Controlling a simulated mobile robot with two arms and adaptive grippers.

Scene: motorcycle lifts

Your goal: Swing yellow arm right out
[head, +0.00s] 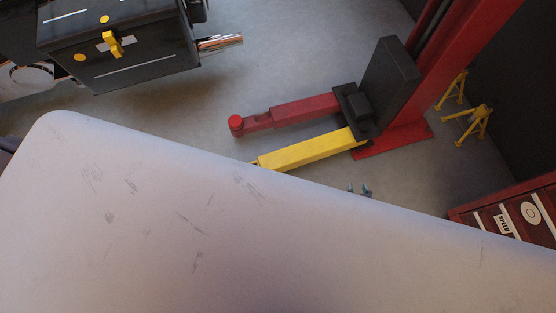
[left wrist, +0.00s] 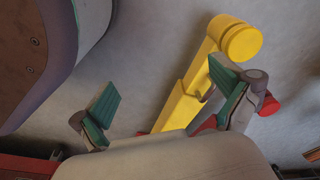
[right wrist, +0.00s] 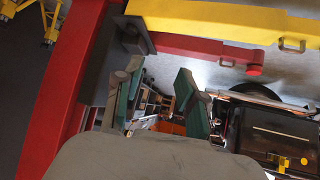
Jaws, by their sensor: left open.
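The yellow arm (head: 310,150) reaches left from the foot of a red lift column. Its outer end is hidden behind a large pale surface in the head view. In the left wrist view the yellow arm (left wrist: 184,103) ends in a round yellow pad (left wrist: 242,42). My left gripper (left wrist: 165,88) is open, with its right finger overlapping the arm in the picture; contact cannot be told. My right gripper (right wrist: 158,80) is open and empty. The yellow arm (right wrist: 225,18) crosses the top of the right wrist view, outside its fingers. Only the right fingertips (head: 360,189) show in the head view.
A red arm (head: 290,112) lies beside the yellow one. The red lift column (head: 455,65) has a dark plate (head: 390,75). Yellow stands (head: 474,122) and a red cabinet (head: 510,215) are at the right. A black case (head: 135,60) is at upper left. Floor between is clear.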

